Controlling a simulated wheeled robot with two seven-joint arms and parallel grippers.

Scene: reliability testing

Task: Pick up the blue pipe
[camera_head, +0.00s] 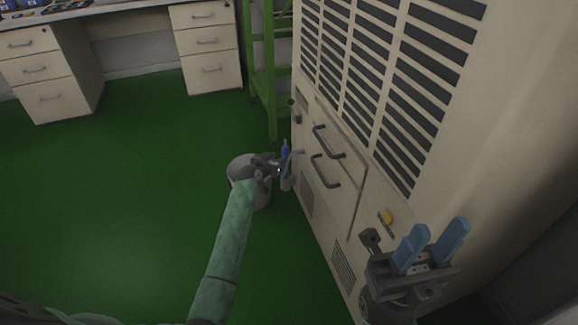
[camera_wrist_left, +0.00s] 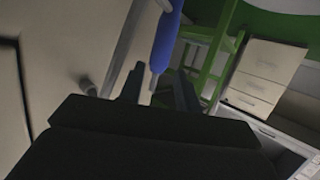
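The blue pipe (camera_wrist_left: 165,42) stands nearly upright beside the beige machine in the left wrist view, with its upper end cut off by the picture edge. A thin grey section shows below its blue part. In the head view it is a small blue piece (camera_head: 285,150) by the machine's side. My left gripper (camera_wrist_left: 158,88) is open, with one finger on each side of the pipe's lower end; I cannot tell whether either finger touches it. My right gripper (camera_head: 432,248) is open and empty, with blue fingers apart, in front of the machine at the lower right.
The large beige machine (camera_head: 355,100) with vents and dark handles fills the right side. A green ladder-like frame (camera_head: 268,75) stands behind the left gripper. White drawer cabinets (camera_head: 210,70) and a desk are at the back. The green floor (camera_head: 140,170) at left is clear.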

